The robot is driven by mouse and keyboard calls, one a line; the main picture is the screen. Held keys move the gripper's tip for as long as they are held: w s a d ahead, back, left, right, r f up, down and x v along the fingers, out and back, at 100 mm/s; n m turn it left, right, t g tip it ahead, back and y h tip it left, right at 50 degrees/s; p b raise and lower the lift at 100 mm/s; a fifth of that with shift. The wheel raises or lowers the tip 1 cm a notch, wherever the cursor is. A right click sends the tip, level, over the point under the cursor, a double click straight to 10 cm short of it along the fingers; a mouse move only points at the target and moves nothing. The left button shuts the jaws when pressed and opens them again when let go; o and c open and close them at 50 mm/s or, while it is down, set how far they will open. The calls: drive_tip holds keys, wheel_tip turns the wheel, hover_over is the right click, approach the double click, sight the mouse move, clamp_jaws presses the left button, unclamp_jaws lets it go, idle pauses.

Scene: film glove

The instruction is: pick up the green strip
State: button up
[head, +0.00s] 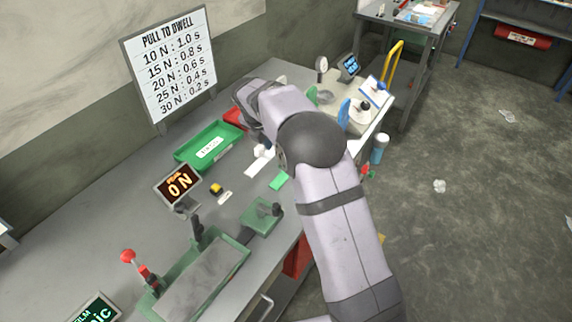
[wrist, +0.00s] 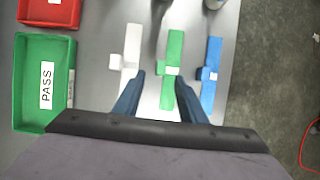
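In the wrist view, the green strip (wrist: 175,52) lies flat on the grey table, with a small pale tab at its middle. A white strip (wrist: 131,50) lies to its left and a blue strip (wrist: 212,52) to its right. My gripper (wrist: 162,78) is open, its two blue fingers apart with the near part of the green strip showing between them. The gap between them looks empty; their height above the table is hard to tell.
A green tray labelled PASS (wrist: 20,90) and a red tray (wrist: 25,14) stand left of the strips. The table edge lies right of the blue strip.

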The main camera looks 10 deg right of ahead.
drive_tip(key=shift+p+x, duration=1.65)
drive_tip(key=shift+x, duration=2.05)
drive_tip(key=shift+s, duration=0.15)
clamp_jaws()
